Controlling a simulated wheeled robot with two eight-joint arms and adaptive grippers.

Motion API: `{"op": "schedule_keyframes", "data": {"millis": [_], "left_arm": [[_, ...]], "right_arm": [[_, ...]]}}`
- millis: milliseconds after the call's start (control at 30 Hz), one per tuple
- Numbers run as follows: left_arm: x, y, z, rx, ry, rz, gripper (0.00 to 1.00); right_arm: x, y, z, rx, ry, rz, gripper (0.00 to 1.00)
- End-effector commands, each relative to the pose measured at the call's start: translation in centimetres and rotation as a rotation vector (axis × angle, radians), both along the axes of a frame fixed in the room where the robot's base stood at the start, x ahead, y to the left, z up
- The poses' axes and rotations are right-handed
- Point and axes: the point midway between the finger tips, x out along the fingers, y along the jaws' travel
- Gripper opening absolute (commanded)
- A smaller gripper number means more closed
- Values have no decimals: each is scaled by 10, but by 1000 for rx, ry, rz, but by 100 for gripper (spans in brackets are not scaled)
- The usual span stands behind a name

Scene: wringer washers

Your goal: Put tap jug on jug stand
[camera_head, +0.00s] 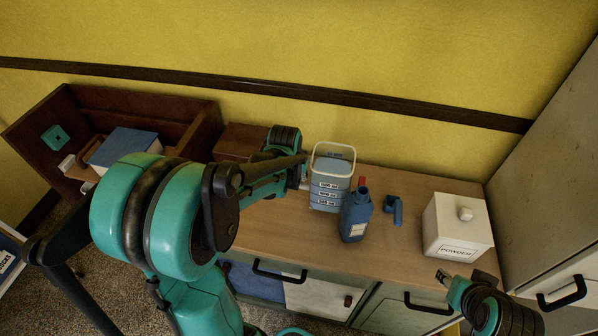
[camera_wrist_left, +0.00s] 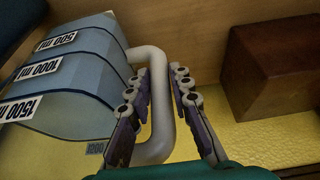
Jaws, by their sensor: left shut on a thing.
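I cannot identify the jug stand with certainty.
A white powder box (camera_head: 457,230) is further right. A brown block (camera_head: 238,141) and a wooden crate (camera_head: 190,110) lie left.

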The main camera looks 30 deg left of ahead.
Motion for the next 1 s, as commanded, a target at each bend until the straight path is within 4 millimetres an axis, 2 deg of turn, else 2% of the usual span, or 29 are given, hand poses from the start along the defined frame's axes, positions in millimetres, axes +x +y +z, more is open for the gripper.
{"op": "schedule_keyframes", "data": {"millis": [333, 733, 767, 800, 1000], "left_arm": [[1, 0, -35, -2, -3, 1, 0], [0, 0, -38, -2, -3, 1, 0], [0, 0, -39, 0, 0, 0, 28], [0, 0, -38, 0, 0, 0, 39], [0, 0, -38, 0, 0, 0, 41]], "right_arm": [[0, 0, -13, 0, 0, 0, 40], [0, 0, -15, 0, 0, 0, 40], [0, 0, -14, 0, 0, 0, 40], [0, 0, -14, 0, 0, 0, 40], [0, 0, -14, 0, 0, 0, 40]]}}
